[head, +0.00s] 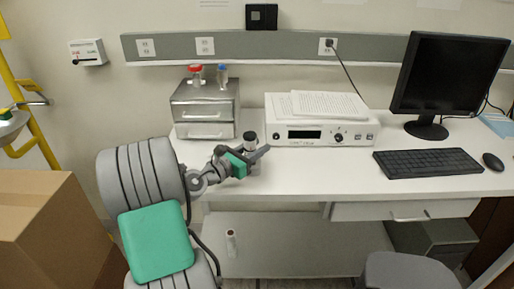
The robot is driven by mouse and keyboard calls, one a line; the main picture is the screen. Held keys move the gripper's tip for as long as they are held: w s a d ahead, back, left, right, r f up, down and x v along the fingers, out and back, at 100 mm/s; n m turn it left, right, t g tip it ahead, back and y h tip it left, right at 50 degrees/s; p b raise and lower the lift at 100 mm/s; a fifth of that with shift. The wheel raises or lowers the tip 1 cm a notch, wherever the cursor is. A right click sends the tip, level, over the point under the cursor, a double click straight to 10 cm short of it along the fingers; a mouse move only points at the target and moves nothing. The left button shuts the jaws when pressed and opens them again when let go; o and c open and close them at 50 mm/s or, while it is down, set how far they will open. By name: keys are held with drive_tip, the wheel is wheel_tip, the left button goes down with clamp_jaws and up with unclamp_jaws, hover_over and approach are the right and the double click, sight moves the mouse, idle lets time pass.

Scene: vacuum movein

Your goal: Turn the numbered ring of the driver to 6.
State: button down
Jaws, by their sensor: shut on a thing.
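My gripper (256,153) is over the white bench, just left of the white instrument box. It is shut on a small upright thing with a dark top and a pale band (250,140), which looks like the driver. The gripper's fingers and green part hide its lower portion. The numbers on its ring are too small to read, so its setting cannot be told. I cannot tell whether its foot touches the bench.
The instrument box (320,132) carries papers (326,105). A grey drawer unit (205,113) with red-capped and blue-capped containers stands behind my arm. A keyboard (427,162) and monitor (449,78) are at right. A small white cylinder (231,241) stands below the bench. A cardboard box (45,225) is at left.

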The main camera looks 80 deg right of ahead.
drive_tip(key=shift+r+p, duration=0.15)
drive_tip(key=shift+p, duration=0.45)
drive_tip(key=shift+r+n+t+h+p, duration=0.1)
drive_tip(key=shift+n+t+h+p, duration=0.2)
drive_tip(key=shift+n+t+p, duration=0.15)
drive_tip(key=shift+w+d+r+n+t+h+p, duration=0.15)
drive_tip(key=shift+n+t+h+p, duration=0.15)
drive_tip(key=shift+n+t+p, duration=0.65)
drive_tip(key=t+p, duration=0.1)
drive_tip(key=p, duration=0.1)
drive_tip(key=n+t+h+p, duration=0.1)
drive_tip(key=t+p, duration=0.1)
drive_tip(key=n+t+p, duration=0.1)
drive_tip(key=p, duration=0.2)
drive_tip(key=shift+w+r+t, duration=0.1)
drive_tip(key=shift+w+t, duration=0.2)
drive_tip(key=n+t+p, duration=0.1)
drive_tip(key=p, duration=0.2)
drive_tip(key=n+t+p, duration=0.1)
drive_tip(key=t+p, duration=0.1)
drive_tip(key=shift+w+p, duration=0.3)
drive_tip(key=shift+p, duration=0.1)
drive_tip(key=shift+w+d+f+n+t+p, duration=0.15)
drive_tip(key=shift+f+n+t+p, duration=0.3)
drive_tip(key=shift+t+p, duration=0.4)
drive_tip(key=shift+w, duration=0.1)
